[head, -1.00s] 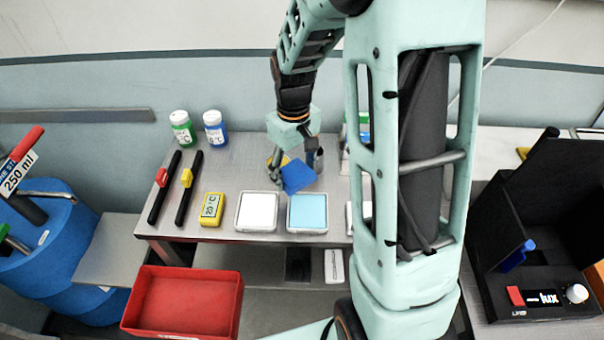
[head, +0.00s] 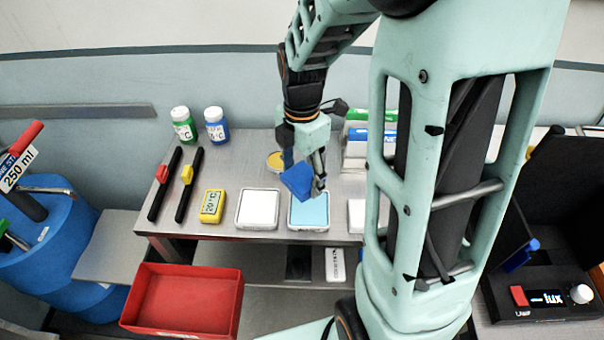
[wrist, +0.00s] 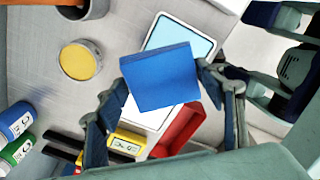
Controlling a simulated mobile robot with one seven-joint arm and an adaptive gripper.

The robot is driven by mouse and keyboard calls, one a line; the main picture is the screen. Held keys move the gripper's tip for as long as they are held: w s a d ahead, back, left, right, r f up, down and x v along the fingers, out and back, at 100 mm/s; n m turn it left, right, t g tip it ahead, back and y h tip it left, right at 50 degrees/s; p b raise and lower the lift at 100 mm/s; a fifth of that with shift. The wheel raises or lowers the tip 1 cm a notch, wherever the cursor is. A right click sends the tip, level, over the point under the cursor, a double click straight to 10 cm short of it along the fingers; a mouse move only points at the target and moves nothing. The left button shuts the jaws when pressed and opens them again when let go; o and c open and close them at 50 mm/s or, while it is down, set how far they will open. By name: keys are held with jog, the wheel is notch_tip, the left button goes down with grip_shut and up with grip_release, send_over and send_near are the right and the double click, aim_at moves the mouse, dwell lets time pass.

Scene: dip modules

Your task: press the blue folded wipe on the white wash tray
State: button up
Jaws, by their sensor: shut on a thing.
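The blue folded wipe (head: 297,181) is held in my gripper (head: 312,182); it also shows between the two fingers (wrist: 165,92) in the wrist view. In the head view the wipe is tilted and covers part of the back edge of the light-blue-filled tray (head: 309,212). Whether it touches that tray is unclear. The white wash tray (head: 257,210) lies directly left of the blue one on the steel table, with its white surface bare. In the wrist view the wipe hides parts of both trays.
A yellow timer (head: 212,206) and two black sticks with red and yellow clips stand left of the trays. A round yellow-topped dish (head: 276,161) is behind. Two capped bottles (head: 215,125) stand at the back left. A red bin (head: 184,301) sits below the table's front.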

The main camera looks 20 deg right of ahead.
jog(key=shift+s+n, duration=0.1)
jog(key=shift+n, duration=0.3)
jog(key=shift+f, duration=0.2)
jog(key=shift+f+b, duration=2.3)
jog(key=shift+f, duration=0.5)
jog(key=shift+f+b, duration=0.45)
jog(key=shift+f, duration=0.1)
jog(key=shift+r, duration=0.1)
jog(key=shift+r+p, duration=2.75)
jog(key=shift+r, duration=0.7)
